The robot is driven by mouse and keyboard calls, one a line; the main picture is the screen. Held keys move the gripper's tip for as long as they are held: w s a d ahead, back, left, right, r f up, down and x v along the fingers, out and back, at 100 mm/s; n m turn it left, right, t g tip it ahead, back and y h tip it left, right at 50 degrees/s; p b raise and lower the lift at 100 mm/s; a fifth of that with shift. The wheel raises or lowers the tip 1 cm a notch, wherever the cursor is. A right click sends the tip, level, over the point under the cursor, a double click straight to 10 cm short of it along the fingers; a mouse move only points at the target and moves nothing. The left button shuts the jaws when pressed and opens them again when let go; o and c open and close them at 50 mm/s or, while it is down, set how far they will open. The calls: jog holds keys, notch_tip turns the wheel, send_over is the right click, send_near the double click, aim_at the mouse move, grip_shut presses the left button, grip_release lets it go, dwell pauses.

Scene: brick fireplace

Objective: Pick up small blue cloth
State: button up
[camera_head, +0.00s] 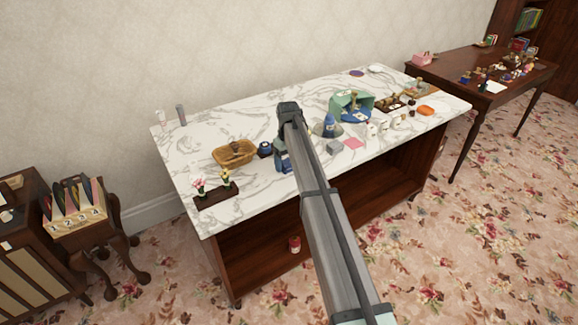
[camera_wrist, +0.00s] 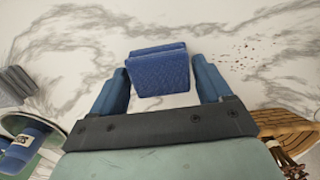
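The small blue cloth (camera_wrist: 158,72) is a folded, textured blue piece over the marble tabletop in the wrist view. My gripper (camera_wrist: 161,75) has its two blue fingers spread wide, one at each side of the cloth. The cloth lies between or just beyond the fingertips, and I cannot tell whether they touch it. In the head view my gripper (camera_head: 284,162) points down over the marble table (camera_head: 235,118), close to its surface. The arm hides part of that area, and I cannot make out the cloth there.
A wicker basket (camera_head: 234,153) and a planter with flowers (camera_head: 216,194) stand left of my gripper. A blue bottle (camera_head: 330,123), a pink square (camera_head: 354,143) and a grey block (camera_head: 334,147) are to its right.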

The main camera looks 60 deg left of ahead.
aim_at(288, 161)
jog(key=c, duration=0.6)
jog(key=shift+c, duration=0.2)
notch_tip(288, 161, up, 10)
dwell(0.3)
